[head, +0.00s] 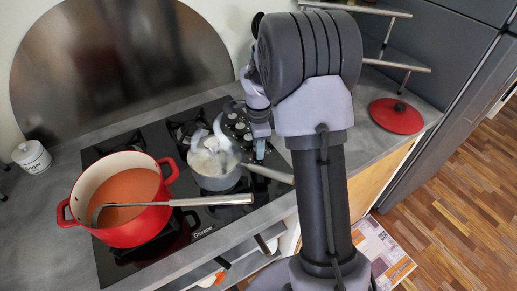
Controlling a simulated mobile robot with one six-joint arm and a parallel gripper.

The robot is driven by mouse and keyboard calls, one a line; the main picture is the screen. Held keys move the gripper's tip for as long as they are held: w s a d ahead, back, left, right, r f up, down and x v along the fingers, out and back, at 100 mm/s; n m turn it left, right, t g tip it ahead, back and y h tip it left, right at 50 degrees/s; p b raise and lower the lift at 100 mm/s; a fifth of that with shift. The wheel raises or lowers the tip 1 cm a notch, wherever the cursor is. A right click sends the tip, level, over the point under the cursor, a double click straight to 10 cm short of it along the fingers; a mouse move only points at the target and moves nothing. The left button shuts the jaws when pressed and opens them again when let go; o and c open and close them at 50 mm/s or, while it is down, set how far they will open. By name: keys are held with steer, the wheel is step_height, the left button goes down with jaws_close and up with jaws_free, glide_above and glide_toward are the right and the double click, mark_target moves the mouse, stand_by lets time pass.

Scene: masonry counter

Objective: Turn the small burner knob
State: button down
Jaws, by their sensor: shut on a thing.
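The black hob (112,258) is set in the grey counter. A row of small light knobs (240,126) runs along its right side. My gripper (260,152) points down at the near end of this row. Its fingers are shut on a knob there, taken to be the small burner knob, which the fingers hide. Its turn angle cannot be seen.
A steaming grey saucepan (217,181) stands just left of my gripper, its handle (268,173) reaching right past the fingers. A red pot (128,233) with a ladle (215,199) stands front left. A red lid (396,116) lies on the counter at right.

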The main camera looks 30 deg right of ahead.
steer(key=m+b, duration=0.1)
steer(key=m, duration=0.4)
steer(key=shift+b, duration=0.4)
stand_by(0.3)
steer(key=c, duration=1)
jaws_free()
step_height(320, 180, up, 17)
steer(key=p, duration=0.6)
steer(key=shift+r, duration=0.2)
